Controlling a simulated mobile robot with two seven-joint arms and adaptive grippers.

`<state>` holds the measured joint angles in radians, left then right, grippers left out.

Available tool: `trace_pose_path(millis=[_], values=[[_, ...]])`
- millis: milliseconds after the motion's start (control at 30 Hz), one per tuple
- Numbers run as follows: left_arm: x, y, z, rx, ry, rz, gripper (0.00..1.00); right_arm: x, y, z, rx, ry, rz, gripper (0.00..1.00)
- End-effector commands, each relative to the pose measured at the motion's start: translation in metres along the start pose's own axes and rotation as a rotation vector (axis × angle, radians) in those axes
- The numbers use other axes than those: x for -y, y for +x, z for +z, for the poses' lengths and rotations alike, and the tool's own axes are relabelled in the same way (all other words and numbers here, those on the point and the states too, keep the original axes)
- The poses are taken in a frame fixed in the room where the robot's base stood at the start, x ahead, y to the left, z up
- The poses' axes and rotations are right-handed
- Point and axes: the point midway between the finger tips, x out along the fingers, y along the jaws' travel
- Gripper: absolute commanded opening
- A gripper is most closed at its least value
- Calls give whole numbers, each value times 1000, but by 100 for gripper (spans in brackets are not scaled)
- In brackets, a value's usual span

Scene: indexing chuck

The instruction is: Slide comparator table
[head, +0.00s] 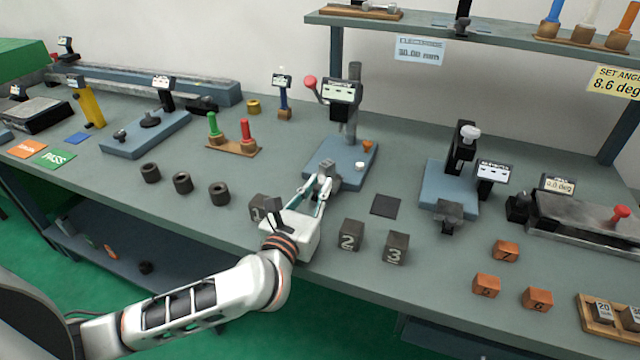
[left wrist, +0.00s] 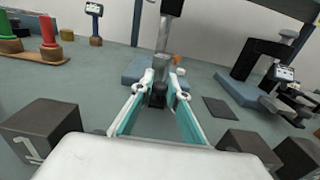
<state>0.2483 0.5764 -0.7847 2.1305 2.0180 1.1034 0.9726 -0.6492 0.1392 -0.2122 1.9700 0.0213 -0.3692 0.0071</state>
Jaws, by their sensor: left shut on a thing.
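The comparator stands at the middle of the bench, with a blue base (head: 350,155), a grey column (head: 353,115) and a dial display (head: 342,91) with a red-knobbed lever. Its base also shows in the left wrist view (left wrist: 140,71). My left gripper (head: 325,182) reaches in from the front left at the base's front edge. In the left wrist view a small dark knob (left wrist: 158,95) sits between its fingers, and the gripper is shut on it. The fingers partly hide the front of the table. My right gripper is not in view.
Dark blocks marked 1 (head: 262,207), 2 (head: 350,236) and 3 (head: 396,247) stand beside and in front of my left gripper. A dark square pad (head: 385,205) lies to its right. Several black rings (head: 182,182) stand to the left. Another blue-based gauge (head: 452,185) stands further right.

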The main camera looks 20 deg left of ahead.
Motion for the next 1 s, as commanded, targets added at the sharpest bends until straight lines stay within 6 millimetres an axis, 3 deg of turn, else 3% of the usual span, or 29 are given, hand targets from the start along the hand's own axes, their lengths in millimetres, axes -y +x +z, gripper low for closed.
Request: trace_pose_path(millis=[67, 100, 167, 567, 733, 1000], values=[[2, -2, -3, -6, -1, -4, 0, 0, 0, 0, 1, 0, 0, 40], [2, -2, -3, -6, -1, -4, 20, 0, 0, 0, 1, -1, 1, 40], [2, -2, -3, -7, -1, -4, 31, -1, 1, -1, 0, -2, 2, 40], [1, -6, -2, -5, -1, -3, 31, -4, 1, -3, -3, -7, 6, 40], [1, -29, -3, -6, -2, -4, 31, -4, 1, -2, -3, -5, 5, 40], [1, -84, -3, -9, -2, -4, 31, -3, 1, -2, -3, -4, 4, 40]])
